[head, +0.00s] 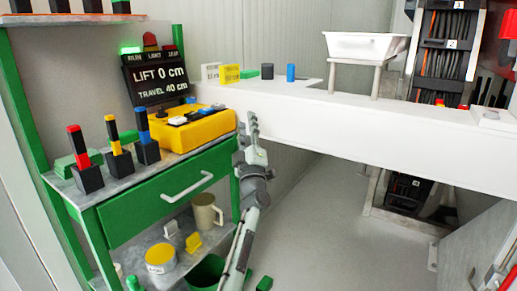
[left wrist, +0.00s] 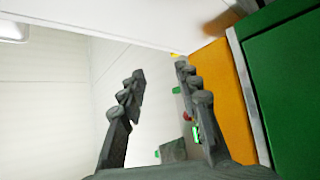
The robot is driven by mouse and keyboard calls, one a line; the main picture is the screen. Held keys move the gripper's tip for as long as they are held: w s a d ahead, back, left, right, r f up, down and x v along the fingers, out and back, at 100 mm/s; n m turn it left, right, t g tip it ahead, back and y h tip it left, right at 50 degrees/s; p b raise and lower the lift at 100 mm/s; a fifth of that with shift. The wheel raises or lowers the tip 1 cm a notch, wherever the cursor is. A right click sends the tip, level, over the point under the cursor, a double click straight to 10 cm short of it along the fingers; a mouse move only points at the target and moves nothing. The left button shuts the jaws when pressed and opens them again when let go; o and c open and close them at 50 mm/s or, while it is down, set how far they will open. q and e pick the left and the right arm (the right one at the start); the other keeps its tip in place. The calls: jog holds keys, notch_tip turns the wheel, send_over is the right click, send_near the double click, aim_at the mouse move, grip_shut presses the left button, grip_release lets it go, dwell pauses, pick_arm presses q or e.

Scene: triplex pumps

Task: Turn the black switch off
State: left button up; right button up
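The yellow control box (head: 207,131) sits on the green workbench, with small blue, white and dark controls on its top. A dark control (head: 178,121) there may be the black switch; it is too small to tell its position. My left gripper (head: 247,126) is just right of the box, beside the bench's right end, apart from the dark control. In the left wrist view my left gripper (left wrist: 160,72) has its fingers spread with nothing held between them. The box's yellow side (left wrist: 236,95) shows right of the fingers there. My right gripper is not in view.
A black display (head: 160,82) stands behind the box. Red, yellow and blue upright levers on black bases (head: 118,158) stand left of it. A long white beam (head: 330,108) runs right from the bench, close to my left gripper. The floor (head: 320,220) below is clear.

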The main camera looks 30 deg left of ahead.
pick_arm(q)
jog(key=w+d+f+m+t+h, duration=0.1)
jog(key=d+f+m+h, duration=0.2)
jog(key=f+m+h, duration=0.2)
jog(key=shift+d+f, duration=0.2)
jog(key=shift+f, duration=0.75)
